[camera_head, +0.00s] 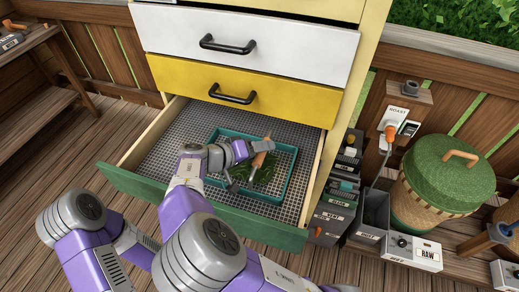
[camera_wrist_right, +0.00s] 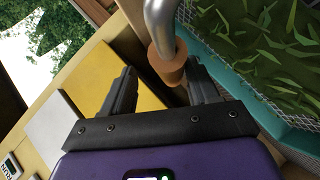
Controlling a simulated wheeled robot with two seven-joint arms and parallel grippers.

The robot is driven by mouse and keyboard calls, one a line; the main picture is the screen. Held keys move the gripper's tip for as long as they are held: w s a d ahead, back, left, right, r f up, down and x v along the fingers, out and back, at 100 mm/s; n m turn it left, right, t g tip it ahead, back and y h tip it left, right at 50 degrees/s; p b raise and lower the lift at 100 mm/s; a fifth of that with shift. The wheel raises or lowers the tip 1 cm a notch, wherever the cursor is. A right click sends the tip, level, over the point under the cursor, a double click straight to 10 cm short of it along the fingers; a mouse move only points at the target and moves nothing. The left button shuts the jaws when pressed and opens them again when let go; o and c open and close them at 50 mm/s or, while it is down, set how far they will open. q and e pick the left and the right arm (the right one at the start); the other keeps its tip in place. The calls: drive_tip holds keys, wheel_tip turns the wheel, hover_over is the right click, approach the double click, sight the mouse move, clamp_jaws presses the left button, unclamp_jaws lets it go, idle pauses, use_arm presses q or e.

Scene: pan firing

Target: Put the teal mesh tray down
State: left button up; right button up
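The teal mesh tray (camera_head: 289,174) lies within the open drawer in the head view, with green leaves (camera_head: 262,172) inside it. Its teal rim (camera_wrist_right: 252,97) also runs down the right of the right wrist view. A tan wooden grip (camera_head: 264,145) shows over the tray. In the wrist view a tan wooden piece (camera_wrist_right: 168,64) on a bent metal rod lies between the spread fingers of my right gripper (camera_wrist_right: 163,85), with gaps on both sides. My right gripper (camera_head: 254,152) is over the tray's left part and hides some of it. My left gripper is out of view.
The green-fronted drawer (camera_head: 155,190) has a grey mesh floor, with bare room left of the tray. Yellow (camera_head: 285,97) and white drawer fronts rise behind it.

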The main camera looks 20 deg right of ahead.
drive_tip(key=shift+r, duration=0.15)
drive_tip(key=shift+a+r+p, duration=0.4)
drive_tip(key=shift+r+p, duration=0.2)
drive_tip(key=shift+r, duration=0.2)
drive_tip(key=p+v, duration=0.2)
drive_tip(key=v, duration=0.9)
drive_tip(key=shift+s+f, duration=0.2)
